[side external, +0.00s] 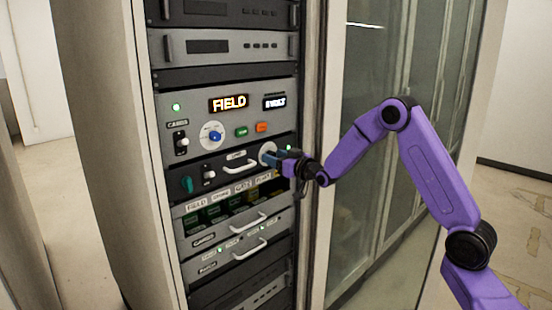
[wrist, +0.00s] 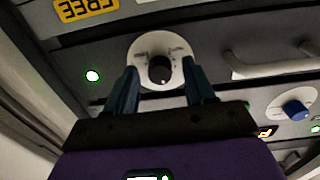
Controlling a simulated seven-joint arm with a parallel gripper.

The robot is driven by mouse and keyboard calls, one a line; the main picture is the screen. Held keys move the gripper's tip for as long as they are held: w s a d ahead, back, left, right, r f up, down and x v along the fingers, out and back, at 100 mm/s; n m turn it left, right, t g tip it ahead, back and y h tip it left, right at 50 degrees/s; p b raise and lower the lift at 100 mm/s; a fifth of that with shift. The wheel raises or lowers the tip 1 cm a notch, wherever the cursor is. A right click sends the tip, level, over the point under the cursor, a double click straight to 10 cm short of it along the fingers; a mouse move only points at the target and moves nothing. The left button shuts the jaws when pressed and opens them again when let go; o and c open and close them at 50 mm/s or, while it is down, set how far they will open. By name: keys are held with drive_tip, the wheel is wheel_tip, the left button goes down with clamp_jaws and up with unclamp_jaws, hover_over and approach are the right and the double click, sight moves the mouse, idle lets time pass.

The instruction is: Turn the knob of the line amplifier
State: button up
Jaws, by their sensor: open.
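A black knob (wrist: 160,69) sits on a round white dial (wrist: 146,46) on a dark rack panel in the wrist view. My gripper (wrist: 161,84) is open, one blue finger on each side of the knob, with visible gaps. I cannot tell how deep the fingertips reach. In the side view my gripper (side external: 278,158) is at the right end of the dark panel (side external: 217,168), covering the knob and part of the white dial (side external: 267,149). That panel's small label is too blurred to read, so I cannot confirm it as the line amplifier.
A white handle (side external: 240,168) stands out left of the dial. Below are labelled panels with more handles. A glass-fronted cabinet (side external: 385,140) is behind my arm.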

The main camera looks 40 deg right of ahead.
drive_tip(key=shift+w, duration=0.1)
clamp_jaws()
drive_tip(key=shift+n, duration=0.4)
drive_tip(key=n+y, duration=0.1)
drive_tip(key=n, duration=2.2)
drive_tip(key=shift+n, duration=0.3)
drive_tip(key=shift+d, duration=0.1)
idle(0.3)
